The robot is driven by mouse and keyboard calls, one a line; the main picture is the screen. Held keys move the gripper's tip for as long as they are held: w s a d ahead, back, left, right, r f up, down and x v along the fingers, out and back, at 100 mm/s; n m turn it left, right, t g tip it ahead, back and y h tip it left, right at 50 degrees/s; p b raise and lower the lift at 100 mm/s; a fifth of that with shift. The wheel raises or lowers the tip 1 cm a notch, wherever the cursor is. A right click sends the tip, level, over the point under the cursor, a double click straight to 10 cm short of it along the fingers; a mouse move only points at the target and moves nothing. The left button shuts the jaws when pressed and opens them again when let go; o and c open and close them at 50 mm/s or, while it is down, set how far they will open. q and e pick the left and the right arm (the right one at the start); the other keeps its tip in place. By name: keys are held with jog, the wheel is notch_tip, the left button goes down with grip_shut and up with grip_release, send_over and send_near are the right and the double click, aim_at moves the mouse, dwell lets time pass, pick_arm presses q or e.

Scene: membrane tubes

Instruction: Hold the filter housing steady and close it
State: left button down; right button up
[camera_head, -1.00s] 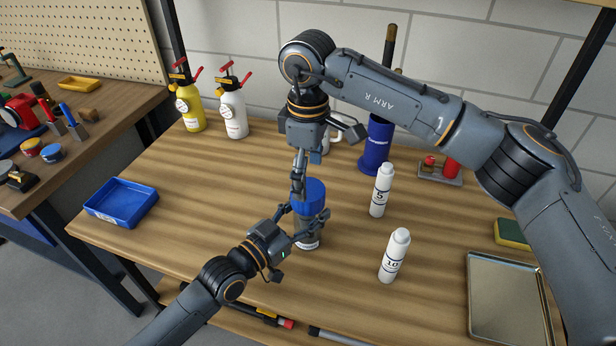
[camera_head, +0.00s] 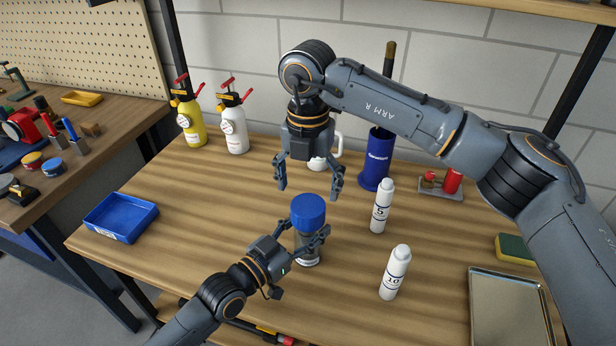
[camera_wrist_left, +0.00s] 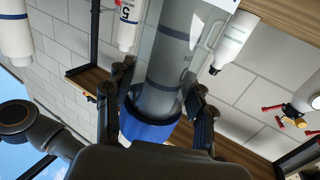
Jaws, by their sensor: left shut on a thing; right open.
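The filter housing (camera_head: 309,246) stands upright on the bench, a clear grey cylinder with a blue cap (camera_head: 308,208) on top. My left gripper (camera_head: 310,236) is shut on the housing just below the cap. In the left wrist view, which is upside down, its fingers (camera_wrist_left: 158,100) lie on both sides of the clear body (camera_wrist_left: 165,65), beside the blue cap (camera_wrist_left: 148,130). My right gripper (camera_head: 308,188) is open and empty, above and behind the cap, its fingers spread wide. Whether the cap is fully seated I cannot tell.
White bottles marked 5 (camera_head: 381,208) and 10 (camera_head: 394,274) stand right of the housing. A blue cylinder (camera_head: 375,160) and a white mug (camera_head: 322,160) stand behind. A blue tray (camera_head: 120,218) lies left, a metal tray (camera_head: 508,310) right.

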aim_at(308, 205)
jog(key=n, duration=0.6)
jog(key=shift+r+n, duration=0.2)
jog(key=shift+n, duration=0.2)
jog(key=n, duration=0.4)
jog(key=shift+r, duration=0.15)
jog(key=n, duration=0.6)
jog(key=shift+r, duration=0.2)
jog(key=n, duration=0.5)
jog(key=shift+r, duration=0.2)
jog(key=shift+f, duration=4.05)
